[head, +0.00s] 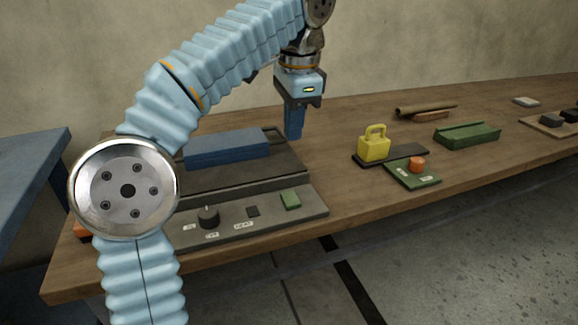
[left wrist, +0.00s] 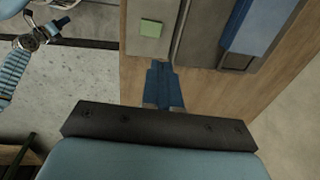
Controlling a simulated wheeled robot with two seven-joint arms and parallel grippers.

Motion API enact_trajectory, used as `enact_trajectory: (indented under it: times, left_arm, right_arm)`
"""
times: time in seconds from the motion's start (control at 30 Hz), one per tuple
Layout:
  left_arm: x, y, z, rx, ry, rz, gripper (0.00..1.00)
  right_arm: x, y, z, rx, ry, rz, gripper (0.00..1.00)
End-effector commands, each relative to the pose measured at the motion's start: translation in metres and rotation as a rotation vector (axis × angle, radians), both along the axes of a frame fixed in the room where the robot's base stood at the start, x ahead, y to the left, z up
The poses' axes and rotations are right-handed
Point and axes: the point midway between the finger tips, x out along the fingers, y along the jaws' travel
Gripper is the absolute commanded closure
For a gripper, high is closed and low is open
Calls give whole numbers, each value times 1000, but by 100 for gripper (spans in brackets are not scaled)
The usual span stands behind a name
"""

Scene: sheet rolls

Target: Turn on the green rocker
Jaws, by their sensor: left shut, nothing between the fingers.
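The green rocker (head: 290,200) is a small green square on the right part of a grey control panel (head: 262,219), at the front of a machine on the wooden table. It also shows in the left wrist view (left wrist: 151,28), near the top. My left gripper (head: 293,136) points down with its fingers together and empty, behind and above the rocker, near the machine's right back corner. The left wrist view shows its fingertips (left wrist: 161,68) just below the panel's edge in the picture, apart from the rocker. I cannot tell whether the rocker is on or off. My right gripper does not show in the head view.
The panel also has a black knob (head: 208,217) and a dark square switch (head: 253,211). A blue block (head: 227,148) lies on the machine. To the right are a yellow padlock-like block (head: 374,148), an orange button (head: 417,163) on a green plate and a green tray (head: 467,135).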

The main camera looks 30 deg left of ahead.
Motion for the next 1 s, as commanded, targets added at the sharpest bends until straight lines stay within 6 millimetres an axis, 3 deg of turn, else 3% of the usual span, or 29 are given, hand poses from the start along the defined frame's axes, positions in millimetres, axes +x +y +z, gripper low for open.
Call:
enact_trajectory:
  times: [0.47,0.57,1.0]
  left_arm:
    - [-1,1,-5,1,1,-1,100]
    - [0,2,-17,1,2,0,100]
    - [8,12,-108,0,3,0,100]
  right_arm:
    - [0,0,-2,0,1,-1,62]
    - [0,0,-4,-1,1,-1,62]
    - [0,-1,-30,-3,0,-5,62]
